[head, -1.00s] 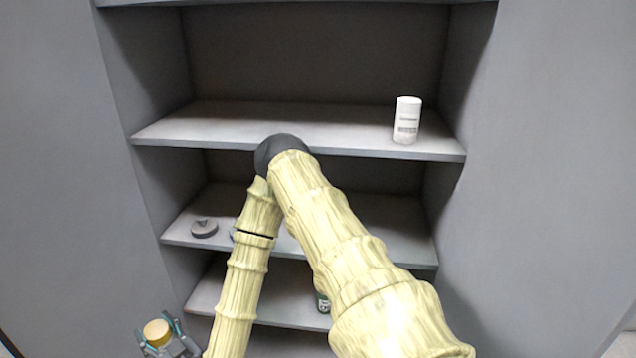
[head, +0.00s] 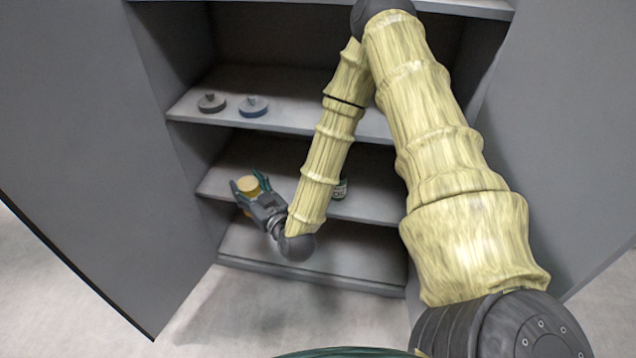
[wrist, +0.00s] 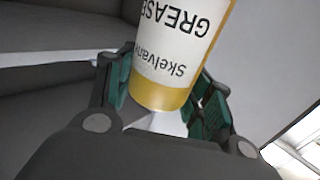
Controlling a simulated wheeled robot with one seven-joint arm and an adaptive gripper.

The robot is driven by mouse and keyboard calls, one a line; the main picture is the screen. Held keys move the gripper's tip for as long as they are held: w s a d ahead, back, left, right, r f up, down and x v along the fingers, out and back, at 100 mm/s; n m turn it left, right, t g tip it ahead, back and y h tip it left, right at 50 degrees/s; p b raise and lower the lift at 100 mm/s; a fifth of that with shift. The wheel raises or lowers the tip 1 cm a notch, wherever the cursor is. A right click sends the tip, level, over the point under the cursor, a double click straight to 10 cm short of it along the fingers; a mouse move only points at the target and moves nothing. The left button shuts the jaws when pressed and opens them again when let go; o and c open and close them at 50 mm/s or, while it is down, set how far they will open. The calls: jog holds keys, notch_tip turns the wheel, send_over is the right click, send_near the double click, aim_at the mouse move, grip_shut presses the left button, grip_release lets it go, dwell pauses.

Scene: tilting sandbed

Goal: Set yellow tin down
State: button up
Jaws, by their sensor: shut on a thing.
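The yellow tin (head: 248,186) is held between the fingers of my gripper (head: 252,188), at the left part of the second shelf from the bottom in the head view. In the wrist view the tin (wrist: 163,95) has a white label reading "GREASE" and a yellow band, and the gripper's green-padded fingers (wrist: 160,98) close on its two sides. Whether the tin touches the shelf (head: 222,180) cannot be told from these frames.
A grey lidded disc (head: 211,103) and a blue one (head: 252,107) sit on the shelf above. A dark green labelled container (head: 340,189) stands on the tin's shelf level, partly behind my arm. The bottom shelf (head: 330,260) looks bare where visible.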

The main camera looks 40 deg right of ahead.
jog(key=d+f+m+h+b, duration=0.1)
jog(key=d+f+b, duration=0.6)
jog(key=d+b, duration=0.3)
jog(key=d+f+m+h+b, duration=0.1)
jog(key=d+f+b, duration=0.6)
jog(key=d+b, duration=0.35)
jog(key=w+d+f+b, duration=0.2)
jog(key=w, duration=0.5)
jog(key=w+d+f+b, duration=0.1)
jog(key=w+f+b, duration=0.1)
jog(key=w, duration=0.5)
jog(key=shift+w+d+f+b, duration=0.3)
jog(key=shift+d+f, duration=0.1)
jog(key=shift+f, duration=0.1)
jog(key=shift+f, duration=0.15)
jog(key=o, duration=1.4)
